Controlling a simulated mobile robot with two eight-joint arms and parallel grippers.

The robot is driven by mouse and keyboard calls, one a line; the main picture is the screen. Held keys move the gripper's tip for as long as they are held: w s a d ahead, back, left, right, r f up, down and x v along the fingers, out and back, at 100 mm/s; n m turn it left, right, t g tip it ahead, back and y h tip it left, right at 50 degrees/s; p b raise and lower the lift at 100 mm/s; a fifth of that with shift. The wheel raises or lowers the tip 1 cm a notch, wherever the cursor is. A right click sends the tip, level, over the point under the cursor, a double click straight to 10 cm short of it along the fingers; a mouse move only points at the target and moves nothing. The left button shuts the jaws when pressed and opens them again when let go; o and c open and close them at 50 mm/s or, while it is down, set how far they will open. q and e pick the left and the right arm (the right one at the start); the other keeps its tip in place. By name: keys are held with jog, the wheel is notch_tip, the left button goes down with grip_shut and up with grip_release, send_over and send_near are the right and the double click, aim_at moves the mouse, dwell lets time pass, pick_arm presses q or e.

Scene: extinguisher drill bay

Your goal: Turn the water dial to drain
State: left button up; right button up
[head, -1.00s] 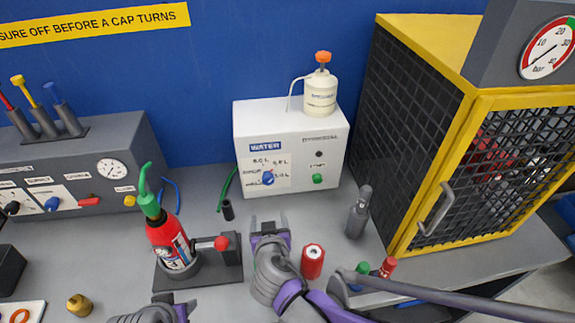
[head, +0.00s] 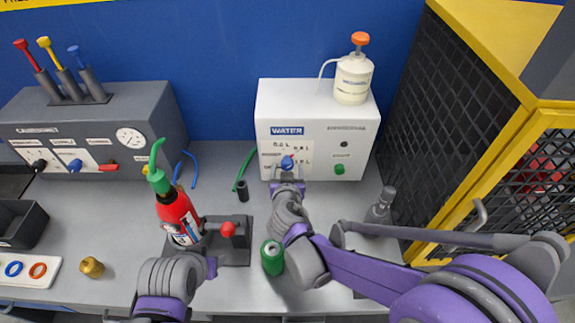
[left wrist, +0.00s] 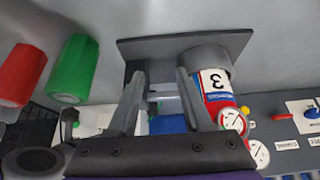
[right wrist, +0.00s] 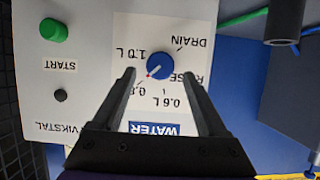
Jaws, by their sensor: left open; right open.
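The water dial is a blue knob (head: 287,162) on the front of the white water box (head: 355,118). In the right wrist view the blue dial (right wrist: 160,66) appears upside down, with a red mark at its lower left, near the 0.8 and 1.0 L labels. The DRAIN label (right wrist: 190,42) is at its upper right. My right gripper (head: 287,184) is open in front of the dial; its fingertips are on either side of the knob in the wrist picture, and contact cannot be told. My left gripper (head: 211,267) is open and empty near the extinguisher stand.
A red extinguisher (head: 180,215) stands in a grey stand (head: 236,252). A green can (head: 272,257) is beside my right forearm. A green start button (head: 339,169) is right of the dial. A yellow-framed mesh cage (head: 460,150) stands at the right.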

jog(key=shift+x, duration=1.4)
jog(key=shift+c, duration=0.3)
grip_shut()
